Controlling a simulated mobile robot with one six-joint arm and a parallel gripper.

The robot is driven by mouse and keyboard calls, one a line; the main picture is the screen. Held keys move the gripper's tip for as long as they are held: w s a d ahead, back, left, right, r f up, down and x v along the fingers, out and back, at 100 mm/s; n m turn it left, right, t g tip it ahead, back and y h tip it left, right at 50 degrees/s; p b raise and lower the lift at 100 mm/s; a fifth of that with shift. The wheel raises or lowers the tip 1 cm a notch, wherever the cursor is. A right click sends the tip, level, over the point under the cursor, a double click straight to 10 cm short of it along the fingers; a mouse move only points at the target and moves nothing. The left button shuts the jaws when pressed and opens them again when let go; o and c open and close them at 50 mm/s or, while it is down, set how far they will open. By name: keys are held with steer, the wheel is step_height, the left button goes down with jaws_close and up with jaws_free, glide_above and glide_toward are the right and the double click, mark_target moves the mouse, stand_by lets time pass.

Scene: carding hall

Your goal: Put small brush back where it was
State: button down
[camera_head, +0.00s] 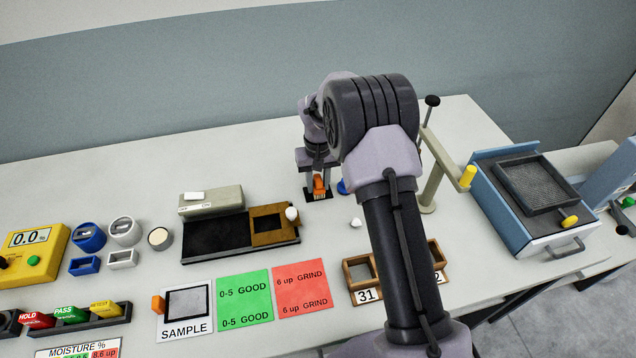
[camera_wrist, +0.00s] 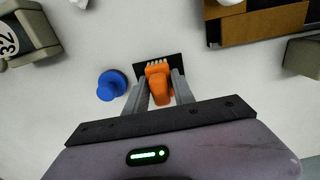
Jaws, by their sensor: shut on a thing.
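The small brush has an orange handle and pale bristles. In the wrist view the small brush (camera_wrist: 159,84) is between the two fingers of my gripper (camera_wrist: 160,92), which is shut on it. The bristle end lies over a small black mat (camera_wrist: 174,64) on the table. In the head view the small brush (camera_head: 319,186) shows below my gripper (camera_head: 317,180), at the black mat (camera_head: 318,194). I cannot tell whether the bristles touch the mat.
A blue knobbed piece (camera_wrist: 111,86) stands just left of the brush in the wrist view. A black and brown board (camera_head: 222,236) with a white knob lies to the left in the head view. A post with a yellow end (camera_head: 467,177) stands to the right.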

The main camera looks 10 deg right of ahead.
steer(key=c, duration=1.1)
jaws_free()
steer(key=shift+o, duration=0.2)
step_height(320, 180, up, 14)
steer(key=p, duration=0.4)
step_height(320, 180, up, 11)
steer(key=m+t, duration=0.1)
steer(key=t, duration=0.1)
glide_above(318, 180)
steer(key=s+a, duration=0.1)
steer(key=s, duration=0.6)
steer(key=s+a+r+m+t+y, duration=0.1)
steer(key=s+r+m+t, duration=0.1)
steer(key=s+r, duration=0.8)
steer(key=s+a+f+t, duration=0.1)
steer(key=s, duration=0.7)
steer(key=s+f+m+y, duration=0.1)
steer(key=s+f, duration=0.1)
steer(key=s, duration=0.5)
steer(key=shift+s+a+f+t, duration=0.3)
steer(key=shift+s+a+t, duration=0.05)
steer(key=shift+t, duration=0.05)
